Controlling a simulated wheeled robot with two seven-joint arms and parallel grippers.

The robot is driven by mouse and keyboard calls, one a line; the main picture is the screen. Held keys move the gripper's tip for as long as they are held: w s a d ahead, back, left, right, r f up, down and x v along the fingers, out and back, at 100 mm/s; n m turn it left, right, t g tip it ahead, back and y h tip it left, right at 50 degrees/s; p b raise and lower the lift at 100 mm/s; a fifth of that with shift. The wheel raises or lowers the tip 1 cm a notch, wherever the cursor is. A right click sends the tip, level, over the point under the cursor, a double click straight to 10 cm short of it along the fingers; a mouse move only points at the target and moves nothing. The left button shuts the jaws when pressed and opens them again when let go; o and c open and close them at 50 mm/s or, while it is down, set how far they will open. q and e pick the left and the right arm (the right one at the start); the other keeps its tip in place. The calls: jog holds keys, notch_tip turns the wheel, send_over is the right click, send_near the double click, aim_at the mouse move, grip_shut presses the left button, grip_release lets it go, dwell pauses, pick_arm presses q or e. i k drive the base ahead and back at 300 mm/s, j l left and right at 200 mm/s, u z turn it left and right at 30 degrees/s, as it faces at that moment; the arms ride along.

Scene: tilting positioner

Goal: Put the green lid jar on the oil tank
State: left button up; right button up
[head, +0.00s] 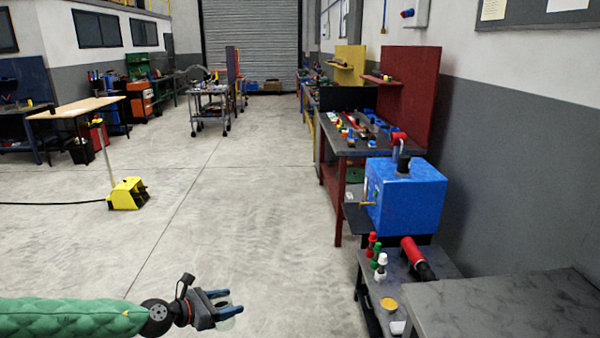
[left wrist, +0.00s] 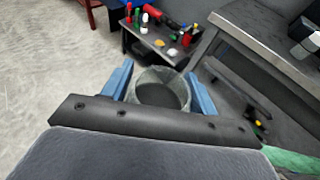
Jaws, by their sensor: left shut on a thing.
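My left gripper (head: 222,303) is shut on a clear, glassy jar, at the lower left of the head view over open floor. In the left wrist view the jar (left wrist: 160,92) sits between the two blue fingers (left wrist: 160,95), with a dark round area inside its rim. No green lid can be made out on it. The blue box-shaped tank (head: 405,200), which looks like the oil tank, stands at the right with a dark fitting on top. It is well apart from the jar. My right gripper does not show.
A low dark cart (head: 400,275) in front of the tank holds small red, green and white bottles (head: 378,262), a red-and-black cylinder (head: 415,258) and a yellow disc (head: 388,304). A grey table (head: 510,305) fills the lower right. The floor at centre is clear.

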aim_at(358, 224)
jog(key=i+j, duration=0.1)
jog(key=i, duration=3.05)
jog(key=l+z, duration=0.05)
jog(key=l, duration=0.05)
